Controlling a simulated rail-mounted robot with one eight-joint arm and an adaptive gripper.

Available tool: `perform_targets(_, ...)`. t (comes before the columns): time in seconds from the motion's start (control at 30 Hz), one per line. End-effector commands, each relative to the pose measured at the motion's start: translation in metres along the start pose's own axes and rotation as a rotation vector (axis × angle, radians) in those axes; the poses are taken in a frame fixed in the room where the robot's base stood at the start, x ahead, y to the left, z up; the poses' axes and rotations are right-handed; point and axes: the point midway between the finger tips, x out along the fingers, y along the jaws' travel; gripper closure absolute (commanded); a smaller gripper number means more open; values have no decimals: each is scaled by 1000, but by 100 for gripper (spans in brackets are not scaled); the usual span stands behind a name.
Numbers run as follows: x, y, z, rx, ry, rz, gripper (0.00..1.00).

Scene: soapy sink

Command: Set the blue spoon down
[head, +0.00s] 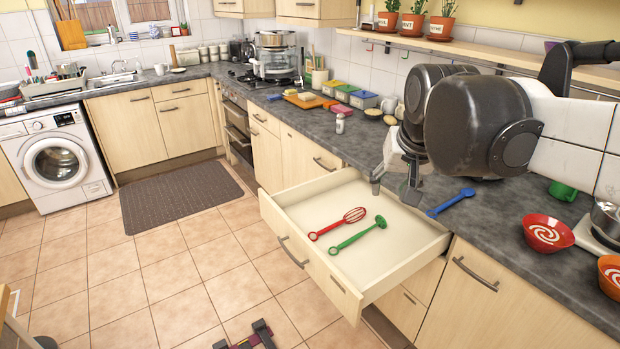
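The blue spoon (452,202) lies on the grey worktop, close to its front edge and just behind the open drawer's right side. My gripper (395,190) points down a little to the left of the spoon, near the back of the drawer. Its two fingers are apart and nothing shows between them. The spoon appears apart from the fingers. My dark arm links hide part of the worktop behind the gripper.
The open drawer (301,207) holds a red whisk (338,224) and a green utensil (358,235). A red bowl (546,233), an orange bowl (611,274) and a green cup (563,191) stand right. A shaker (340,123) stands on the worktop further left.

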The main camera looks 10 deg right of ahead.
Motion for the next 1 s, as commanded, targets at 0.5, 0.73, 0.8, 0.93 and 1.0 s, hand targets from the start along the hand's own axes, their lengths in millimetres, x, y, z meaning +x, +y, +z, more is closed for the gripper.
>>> perform_targets(0.5,11,-25,145,-240,130,-77,66)
perform_targets(0.73,13,-26,153,-256,140,-82,66)
perform_targets(0.8,13,-26,153,-256,140,-82,66)
perform_targets(0.93,14,-26,154,-255,139,-82,66)
perform_targets(1.0,18,-25,156,-255,139,-81,66)
